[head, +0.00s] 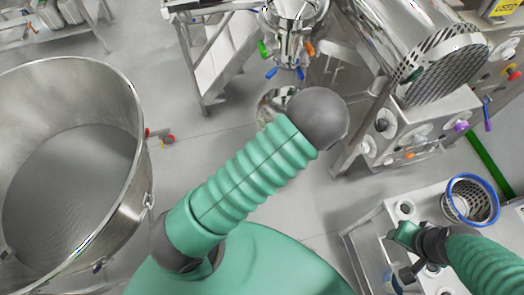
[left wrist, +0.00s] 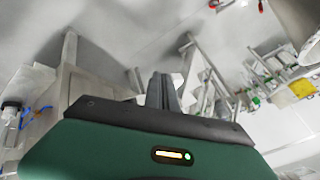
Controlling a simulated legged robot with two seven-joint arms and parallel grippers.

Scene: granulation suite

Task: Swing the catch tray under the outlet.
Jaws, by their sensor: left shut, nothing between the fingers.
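A steel outlet (head: 291,47) with coloured handles hangs at the top middle of the head view. A round steel dish, which looks like the catch tray (head: 268,104), shows low beneath it. My left arm's grey joint covers part of the dish, so I cannot tell how well the two line up. My left gripper is hidden behind that arm in the head view. In the left wrist view the left gripper (left wrist: 163,90) is shut and empty, its fingers together. My right gripper (head: 403,254) is at the lower right above a steel cart; its finger opening is unclear.
A large steel bowl (head: 128,178) fills the left side. A perforated steel drum machine (head: 415,45) stands at the upper right. Grey floor is open between the bowl and the cart.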

